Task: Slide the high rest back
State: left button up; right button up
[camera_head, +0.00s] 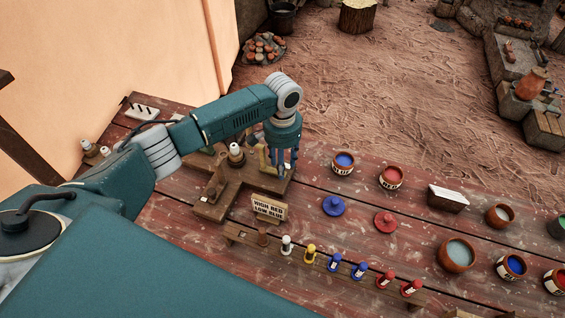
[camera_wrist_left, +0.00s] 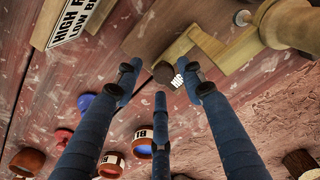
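A brown wooden stand (camera_head: 212,210) is on the red plank table, with a pale yellow wooden piece (camera_head: 263,158) on its right part. The wrist view shows this yellow L-shaped piece (camera_wrist_left: 222,50) beside a dark round knob (camera_wrist_left: 163,72) with a small white label, only partly readable. I cannot tell for certain which part is the high rest. My left gripper (camera_head: 281,170) points down at the stand's right end. In the wrist view its three blue fingers (camera_wrist_left: 160,82) are spread, with the knob between or just beyond the tips; contact is unclear. My right gripper is out of view.
A sign (camera_head: 268,208) reading "HIGH RED LOW BLUE" stands in front. A rack (camera_head: 325,268) of coloured pegs runs along the near side. Paint pots (camera_head: 391,178), a blue lid (camera_head: 333,206) and a red lid (camera_head: 385,222) lie to the right.

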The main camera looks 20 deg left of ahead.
pick_arm(q)
notch_tip(320, 180, up, 12)
dwell(0.4)
jog(key=shift+d+f, duration=0.1)
dwell(0.4)
